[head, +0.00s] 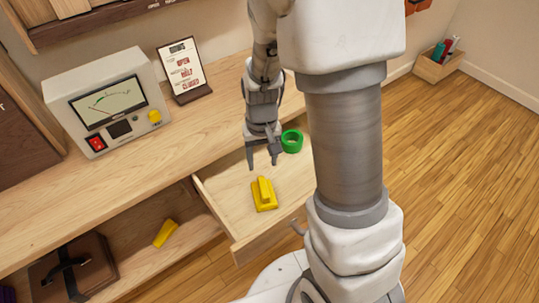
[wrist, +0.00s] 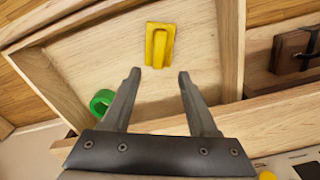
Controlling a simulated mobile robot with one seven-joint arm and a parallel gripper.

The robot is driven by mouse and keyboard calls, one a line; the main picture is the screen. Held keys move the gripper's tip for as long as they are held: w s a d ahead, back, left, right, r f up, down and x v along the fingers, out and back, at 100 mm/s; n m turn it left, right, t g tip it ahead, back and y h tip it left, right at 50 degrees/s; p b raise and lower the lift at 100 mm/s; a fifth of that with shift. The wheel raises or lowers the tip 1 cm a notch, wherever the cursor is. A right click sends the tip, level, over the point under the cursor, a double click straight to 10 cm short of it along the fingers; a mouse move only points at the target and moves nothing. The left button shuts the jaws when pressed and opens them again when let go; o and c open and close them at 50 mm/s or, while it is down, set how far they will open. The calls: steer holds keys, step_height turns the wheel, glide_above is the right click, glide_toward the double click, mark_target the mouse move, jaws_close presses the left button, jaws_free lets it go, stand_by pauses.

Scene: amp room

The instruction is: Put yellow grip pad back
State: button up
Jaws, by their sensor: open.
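A yellow grip pad (head: 264,195), a flat plate with a raised bar, lies in the open wooden drawer (head: 222,212). In the wrist view the pad (wrist: 160,46) lies just beyond the fingertips, lined up with the gap between them. My gripper (head: 263,165) is open and empty, pointing down over the drawer. In the wrist view the gripper's two fingers (wrist: 159,73) are spread apart, and the pad is not between them. A second yellow piece (head: 165,233) lies on the lower shelf to the left of the drawer.
A green ring (head: 292,141) lies in the drawer near my gripper; it also shows in the wrist view (wrist: 101,102). A meter box (head: 104,104) and a sign (head: 184,72) stand on the counter. A brown case (head: 75,272) sits on the lower shelf.

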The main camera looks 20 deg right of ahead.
steer(key=s+r+t, duration=0.2)
steer(key=s+r, duration=0.5)
steer(key=r, duration=0.4)
steer(key=s+r+t, duration=0.3)
steer(key=s+r, duration=0.3)
steer(key=r, duration=0.6)
steer(key=shift+s+n, duration=0.4)
steer(key=shift+r, duration=0.15)
step_height(320, 180, up, 12)
steer(key=p, duration=1.1)
steer(key=shift+f+p, duration=0.25)
steer(key=shift+p, duration=0.05)
steer(key=shift+f, duration=0.1)
